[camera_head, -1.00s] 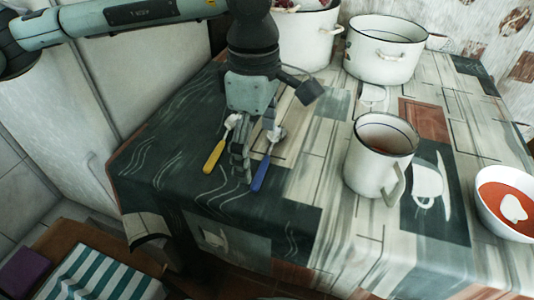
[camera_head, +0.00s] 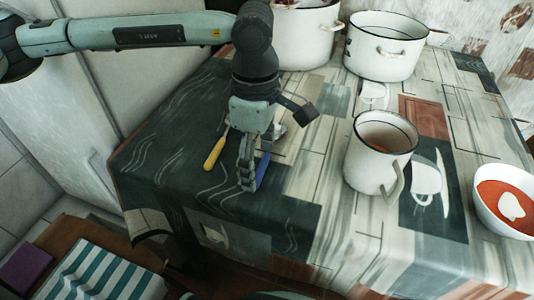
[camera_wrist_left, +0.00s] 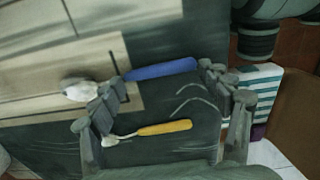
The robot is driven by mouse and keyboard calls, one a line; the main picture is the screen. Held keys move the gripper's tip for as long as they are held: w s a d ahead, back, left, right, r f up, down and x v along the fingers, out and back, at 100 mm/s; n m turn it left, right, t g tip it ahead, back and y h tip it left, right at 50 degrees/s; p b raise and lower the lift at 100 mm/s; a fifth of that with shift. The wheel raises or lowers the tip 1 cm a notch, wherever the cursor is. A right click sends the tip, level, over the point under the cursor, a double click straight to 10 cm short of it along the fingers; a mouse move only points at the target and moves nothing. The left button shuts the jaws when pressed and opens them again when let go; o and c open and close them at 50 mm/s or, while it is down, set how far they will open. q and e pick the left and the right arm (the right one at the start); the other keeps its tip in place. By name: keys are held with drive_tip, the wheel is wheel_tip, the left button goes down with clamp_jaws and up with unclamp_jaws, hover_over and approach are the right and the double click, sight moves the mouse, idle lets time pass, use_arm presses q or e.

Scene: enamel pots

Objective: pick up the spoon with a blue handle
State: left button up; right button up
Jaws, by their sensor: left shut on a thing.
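The spoon with the blue handle (camera_head: 262,171) is at the dark left part of the table, partly hidden by my left gripper (camera_head: 247,177) in the head view. In the left wrist view its blue handle (camera_wrist_left: 160,69) spans the space between the fingers of my left gripper (camera_wrist_left: 164,84), and its pale bowl (camera_wrist_left: 79,89) shows beyond one finger. A spoon with a yellow handle (camera_head: 215,153) lies just left of the gripper. My right gripper is not in view.
A white enamel mug (camera_head: 372,165) stands right of the gripper. White pots (camera_head: 384,58) stand at the back. A bowl of red soup (camera_head: 500,218) is at the right. The table's front-left edge is close to the gripper.

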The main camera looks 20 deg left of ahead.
use_arm(q)
drive_tip(key=shift+r, duration=0.15)
drive_tip(key=shift+r, duration=0.25)
drive_tip(key=r, duration=0.3)
drive_tip(key=shift+s+d+r+b, duration=0.1)
drive_tip(key=shift+s+r+b, duration=0.2)
drive_tip(key=shift+b, duration=0.1)
drive_tip(key=s+r, duration=0.6)
drive_tip(key=s, duration=0.5)
drive_tip(key=shift+d+r+b, duration=0.3)
drive_tip(key=shift+d+b, duration=0.05)
drive_tip(key=shift+b, duration=0.1)
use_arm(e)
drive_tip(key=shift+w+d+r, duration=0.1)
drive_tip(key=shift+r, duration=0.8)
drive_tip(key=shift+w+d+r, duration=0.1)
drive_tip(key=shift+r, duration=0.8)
